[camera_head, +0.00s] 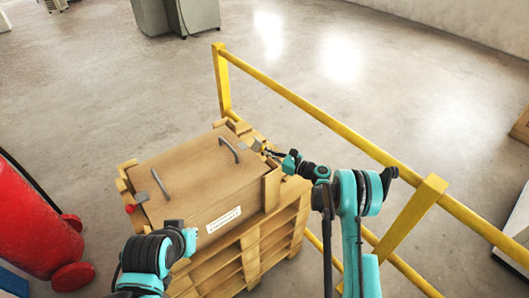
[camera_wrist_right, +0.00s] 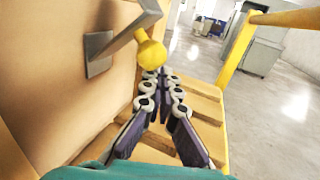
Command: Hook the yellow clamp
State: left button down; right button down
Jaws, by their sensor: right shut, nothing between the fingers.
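The yellow clamp (camera_wrist_right: 151,52) is a yellow knob on the end of a grey metal lever, whose plate (camera_wrist_right: 98,54) is fixed to the side of a brown box. In the head view the box (camera_head: 198,172) has a lid with grey handles, and the grey lever (camera_head: 257,145) shows small at its right side. My right gripper (camera_wrist_right: 158,73) is shut and empty. Its fingertips are just below and beyond the knob in the wrist view; I cannot tell whether they touch it. In the head view this gripper (camera_head: 272,152) is small beside the box. My left arm shows at lower left, its fingers out of view.
The box stands on stacked wooden pallets (camera_head: 255,262). A yellow railing (camera_head: 310,107) runs close along the right, behind my right arm. A red knob (camera_head: 130,208) sits at the box's left side. A red wheeled tank (camera_head: 35,225) stands at far left. Open floor lies beyond.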

notch_tip(320, 180, up, 2)
jog(key=shift+r+p, duration=0.15)
jog(key=shift+p, duration=0.3)
jog(key=shift+r, duration=0.15)
jog(key=shift+s+a+r+p, duration=0.15)
jog(key=shift+r, duration=0.25)
jog(key=shift+s+a+r+p, duration=0.1)
jog(key=shift+a+r+p, duration=0.05)
jog(key=shift+r, duration=0.25)
jog(key=d, duration=0.2)
jog(key=d+r, duration=0.1)
jog(key=d, duration=0.1)
jog(key=shift+s+d, duration=0.2)
jog(key=shift+d, duration=0.1)
